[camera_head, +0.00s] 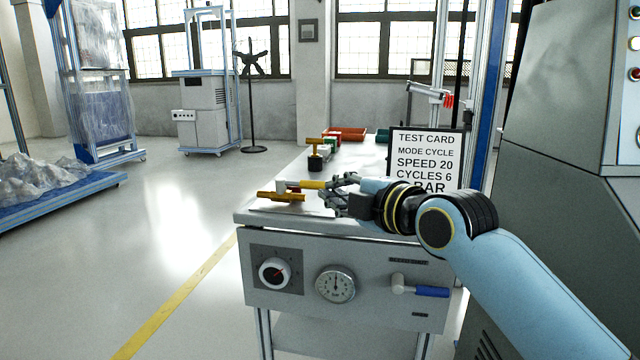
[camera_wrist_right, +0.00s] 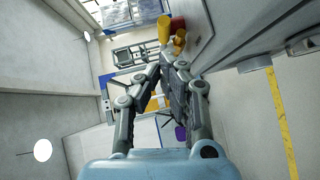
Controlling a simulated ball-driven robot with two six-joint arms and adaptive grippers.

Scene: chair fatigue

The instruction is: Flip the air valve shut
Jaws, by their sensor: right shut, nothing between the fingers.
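The air valve (camera_head: 425,291) is on the right of the bench's front panel in the head view. It has a pale body on the left and a blue lever lying about horizontal, pointing right. My right gripper (camera_head: 332,183) is above the bench top, up and to the left of the valve, and apart from it. In the wrist view the right gripper (camera_wrist_right: 168,62) has its fingers together with nothing between them. I cannot make out the valve in the wrist view. My left gripper is not in view.
The front panel also carries a black-and-white knob (camera_head: 274,273) and a round gauge (camera_head: 335,285). Yellow-handled tools (camera_head: 281,197) lie on the bench top (camera_head: 262,212). A test card (camera_head: 427,155) stands behind my right forearm. A grey cabinet (camera_head: 560,200) bounds the right; floor at left is open.

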